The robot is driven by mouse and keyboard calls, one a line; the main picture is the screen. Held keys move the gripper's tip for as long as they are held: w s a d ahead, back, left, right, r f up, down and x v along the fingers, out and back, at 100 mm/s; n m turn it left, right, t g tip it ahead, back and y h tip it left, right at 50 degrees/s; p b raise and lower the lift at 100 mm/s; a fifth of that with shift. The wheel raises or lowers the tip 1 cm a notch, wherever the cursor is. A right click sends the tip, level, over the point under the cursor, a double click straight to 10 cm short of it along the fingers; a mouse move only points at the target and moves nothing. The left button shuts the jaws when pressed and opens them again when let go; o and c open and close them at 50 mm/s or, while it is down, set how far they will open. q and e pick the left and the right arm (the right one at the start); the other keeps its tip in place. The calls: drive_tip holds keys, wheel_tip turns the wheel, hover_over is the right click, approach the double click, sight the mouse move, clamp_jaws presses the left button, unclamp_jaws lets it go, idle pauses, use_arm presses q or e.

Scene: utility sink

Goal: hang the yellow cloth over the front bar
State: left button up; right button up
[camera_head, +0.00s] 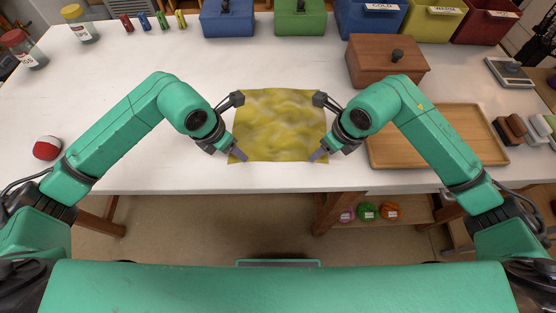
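The yellow cloth (279,125) lies spread and slightly wrinkled on the white table, close to its front edge. My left gripper (238,127) is at the cloth's left side, with its two fingers spread wide apart. My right gripper (319,127) is at the cloth's right side, with its fingers also spread wide. Both look empty; whether the fingertips touch the cloth or hover over it I cannot tell. I cannot make out a front bar or a sink in this view.
A wooden tray (383,151) and a lidded brown box (386,66) stand to the right. Blue and green boxes (300,22) line the back. A red and white ball (47,148) lies at the left. The table around the cloth's left and back is clear.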

use_arm(q)
drive_tip(key=shift+w+f, duration=0.1)
drive_tip(key=shift+f, duration=0.1)
use_arm(e)
drive_tip(key=shift+w+f, duration=0.15)
drive_tip(key=shift+f, duration=0.05)
use_arm(q)
drive_tip(key=shift+s+r, duration=0.1)
drive_tip(key=shift+s, duration=0.1)
use_arm(e)
drive_tip(key=shift+s+r, duration=0.15)
drive_tip(key=shift+s, duration=0.05)
use_arm(q)
drive_tip(key=shift+s, duration=0.1)
use_arm(e)
drive_tip(key=shift+s+f, duration=0.1)
drive_tip(key=shift+f, duration=0.1)
use_arm(q)
drive_tip(key=shift+f, duration=0.25)
clamp_jaws()
use_arm(e)
clamp_jaws()
drive_tip(key=shift+f, duration=0.1)
